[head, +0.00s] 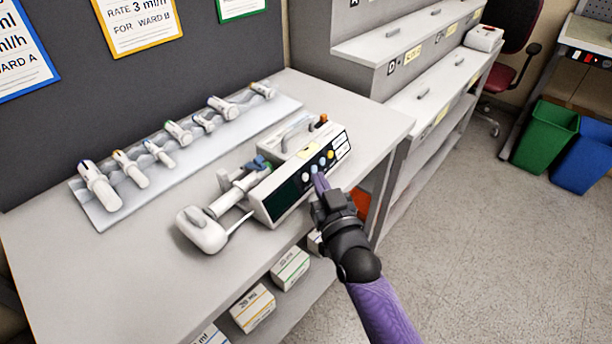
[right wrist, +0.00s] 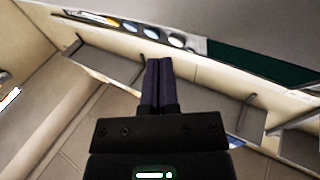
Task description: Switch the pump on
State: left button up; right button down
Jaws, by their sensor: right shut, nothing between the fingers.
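The infusion pump (head: 280,205) stands on the grey table, its front toward me, with a dark screen, a row of round buttons and a loaded syringe at its left. In the right wrist view the pump's dark green screen (right wrist: 260,64) is at the upper right and its buttons (right wrist: 150,32) are at the top. My right gripper (head: 319,182) is shut and empty, its fingertips in front of the button row. I cannot tell whether they touch a button. The fingers also show in the right wrist view (right wrist: 158,68). My left gripper is not in view.
A pale tray (head: 85,206) with several syringes lies along the back of the table (head: 60,270). Boxes (head: 290,268) sit on the shelf below. A drawer unit (head: 400,45) stands to the right, with green (head: 540,135) and blue bins beyond.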

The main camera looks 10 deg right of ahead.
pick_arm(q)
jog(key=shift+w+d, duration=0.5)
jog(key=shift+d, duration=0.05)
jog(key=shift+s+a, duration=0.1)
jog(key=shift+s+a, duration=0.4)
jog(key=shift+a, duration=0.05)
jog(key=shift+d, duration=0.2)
pick_arm(e)
jog(key=shift+w+a+f, duration=0.2)
jog(key=shift+w+a, duration=0.05)
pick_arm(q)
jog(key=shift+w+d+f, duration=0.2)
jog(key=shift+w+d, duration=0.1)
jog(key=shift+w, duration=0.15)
